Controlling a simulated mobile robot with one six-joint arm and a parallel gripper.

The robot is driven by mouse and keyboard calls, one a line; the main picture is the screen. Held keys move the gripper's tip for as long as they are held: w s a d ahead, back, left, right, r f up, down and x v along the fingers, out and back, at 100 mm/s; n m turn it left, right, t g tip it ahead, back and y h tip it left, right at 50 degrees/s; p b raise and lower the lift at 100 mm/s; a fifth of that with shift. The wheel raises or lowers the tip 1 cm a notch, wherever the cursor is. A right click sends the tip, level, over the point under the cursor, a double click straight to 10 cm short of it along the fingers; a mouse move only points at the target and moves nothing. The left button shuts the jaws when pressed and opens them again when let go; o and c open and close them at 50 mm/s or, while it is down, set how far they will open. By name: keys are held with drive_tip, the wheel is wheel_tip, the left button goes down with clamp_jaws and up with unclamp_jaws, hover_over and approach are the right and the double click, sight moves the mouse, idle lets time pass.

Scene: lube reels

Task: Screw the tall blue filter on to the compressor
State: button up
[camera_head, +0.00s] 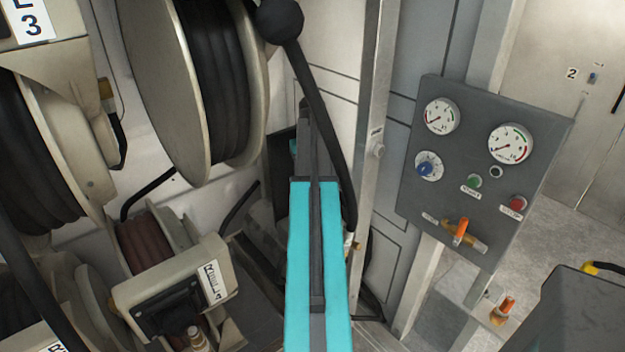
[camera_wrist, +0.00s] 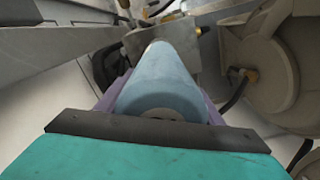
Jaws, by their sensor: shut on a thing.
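The tall blue filter (camera_wrist: 160,75) is in the wrist view, a pale blue cylinder that narrows with distance, its near end face towards the camera. My gripper (camera_wrist: 163,100) is shut on it, with purple fingers along its left and right sides. The filter's far end points at a grey block with brass fittings (camera_wrist: 143,42), perhaps part of the compressor; I cannot tell whether they touch. In the head view my teal arm hides the gripper and the filter, and I cannot make out the compressor.
In the head view, several hose reels, one large and black (camera_head: 215,80), stand at the left. A grey gauge panel (camera_head: 410,180) with an orange-handled valve (camera_head: 461,231) is at the right. A metal post (camera_head: 376,120) rises close to my arm. A round reel (camera_wrist: 262,65) is at the right of the wrist view.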

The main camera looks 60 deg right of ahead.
drive_tip(key=m+p, duration=0.2)
drive_tip(key=m, duration=0.3)
drive_tip(key=shift+s, duration=0.15)
idle(0.5)
drive_tip(key=shift+s+m+p, duration=0.15)
drive_tip(key=shift+m+p, duration=0.75)
drive_tip(key=shift+m, duration=1.8)
drive_tip(key=shift+m, duration=0.3)
drive_tip(key=shift+s+f+m+p, duration=0.15)
drive_tip(key=shift+m+p, duration=0.65)
drive_tip(key=shift+m, duration=1.4)
